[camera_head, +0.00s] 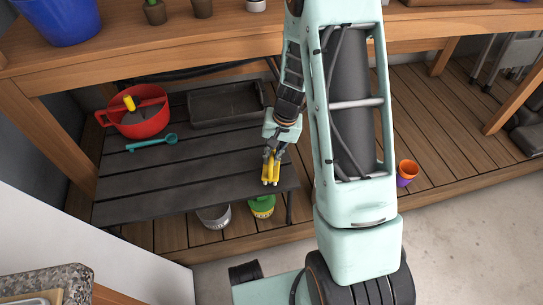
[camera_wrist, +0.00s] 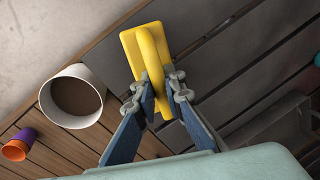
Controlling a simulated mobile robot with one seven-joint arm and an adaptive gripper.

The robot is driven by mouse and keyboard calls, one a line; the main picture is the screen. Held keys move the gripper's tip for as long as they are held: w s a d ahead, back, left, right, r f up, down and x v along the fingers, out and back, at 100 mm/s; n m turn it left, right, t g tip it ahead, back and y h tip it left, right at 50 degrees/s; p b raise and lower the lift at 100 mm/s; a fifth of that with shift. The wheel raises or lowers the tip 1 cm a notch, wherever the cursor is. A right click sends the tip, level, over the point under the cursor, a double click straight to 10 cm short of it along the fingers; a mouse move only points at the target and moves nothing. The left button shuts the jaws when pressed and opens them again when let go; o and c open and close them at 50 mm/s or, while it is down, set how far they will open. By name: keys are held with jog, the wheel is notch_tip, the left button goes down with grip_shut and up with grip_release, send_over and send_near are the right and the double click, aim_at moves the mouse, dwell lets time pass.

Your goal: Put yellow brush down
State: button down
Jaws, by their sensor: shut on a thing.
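The yellow brush (camera_wrist: 130,44) has a flat yellow block and a raised loop handle. My gripper (camera_wrist: 160,96) is shut on the handle in the wrist view, one finger on each side. In the head view, the yellow brush (camera_head: 271,180) shows below my gripper (camera_head: 272,158), over the right front end of the dark slatted table (camera_head: 190,181). Whether the brush touches the slats cannot be told. Its underside is hidden.
A red pot (camera_head: 140,124) with a yellow-handled thing in it, a teal spoon (camera_head: 152,143) and a dark tray (camera_head: 226,104) sit on the table's back half. The front middle slats are clear. Grey (camera_head: 214,216) and green (camera_head: 262,206) buckets stand below the front edge.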

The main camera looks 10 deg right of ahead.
jog(key=shift+f+b, duration=0.3)
jog(key=shift+f, duration=0.25)
jog(key=shift+f+b, duration=0.3)
jog(key=c, duration=1.9)
grip_release()
jog(key=shift+c, duration=0.2)
jog(key=c, duration=0.4)
jog(key=shift+r, duration=0.15)
jog(key=shift+d+r+p, duration=0.1)
jog(key=shift+r+p, duration=0.45)
jog(key=shift+r, duration=0.1)
jog(key=shift+r, duration=0.1)
jog(key=shift+s+d+r+p, duration=0.15)
jog(key=shift+d+r+p, duration=0.25)
jog(key=shift+r+p, duration=1.45)
jog(key=shift+s+d+r+p, duration=0.15)
jog(key=shift+d+r+p, duration=0.3)
jog(key=shift+r+p, duration=1.45)
jog(key=shift+s+d+r+p, duration=0.15)
jog(key=shift+d+r+p, duration=0.5)
jog(key=shift+r, duration=2.1)
